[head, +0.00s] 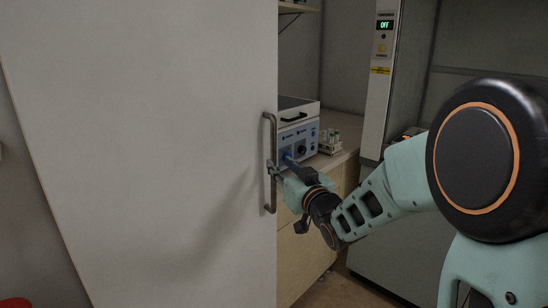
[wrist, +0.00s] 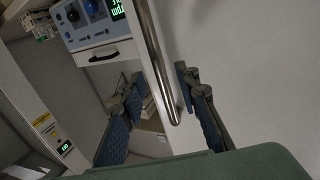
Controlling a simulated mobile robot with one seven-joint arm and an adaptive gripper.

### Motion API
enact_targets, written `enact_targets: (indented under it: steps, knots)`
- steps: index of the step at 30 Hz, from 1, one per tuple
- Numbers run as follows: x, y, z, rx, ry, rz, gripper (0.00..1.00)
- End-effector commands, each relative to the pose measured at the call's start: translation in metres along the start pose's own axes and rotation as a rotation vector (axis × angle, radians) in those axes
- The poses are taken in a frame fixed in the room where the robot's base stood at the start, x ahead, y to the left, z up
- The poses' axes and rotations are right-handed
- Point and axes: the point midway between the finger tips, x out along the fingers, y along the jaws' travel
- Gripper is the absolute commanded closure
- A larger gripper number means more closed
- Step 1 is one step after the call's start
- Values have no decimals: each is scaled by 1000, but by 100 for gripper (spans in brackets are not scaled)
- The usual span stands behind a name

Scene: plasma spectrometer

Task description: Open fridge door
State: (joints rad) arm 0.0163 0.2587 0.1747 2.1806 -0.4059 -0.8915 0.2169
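The fridge door (head: 140,150) is a large plain white panel filling the left half of the head view. It appears shut. Its vertical grey metal handle (head: 267,190) is near the door's right edge. My gripper (head: 278,170) is at the middle of the handle, reaching in from the right. In the wrist view, the handle (wrist: 157,60) runs between the two blue-padded fingers of my gripper (wrist: 158,80). The fingers are spread on either side of the bar, with visible gaps, so the gripper is open. Whether a finger touches the door is unclear.
A white and blue instrument (head: 298,135) stands on a bench (head: 345,128) just behind the gripper. A small rack of vials (head: 330,140) sits beside it. A tall cabinet with a green display (head: 385,25) stands farther right. A red object (head: 15,303) is at bottom left.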

Motion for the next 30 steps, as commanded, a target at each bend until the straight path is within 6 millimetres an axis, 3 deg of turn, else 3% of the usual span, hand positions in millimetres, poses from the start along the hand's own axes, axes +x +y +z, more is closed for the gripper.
enact_targets:
  steps: [3,10,23,30]
  knots:
    - [23,0,0,1,0,0,70]
    - [52,1,0,0,0,1,70]
    - [61,1,0,0,1,3,70]
    - [61,1,0,0,1,3,96]
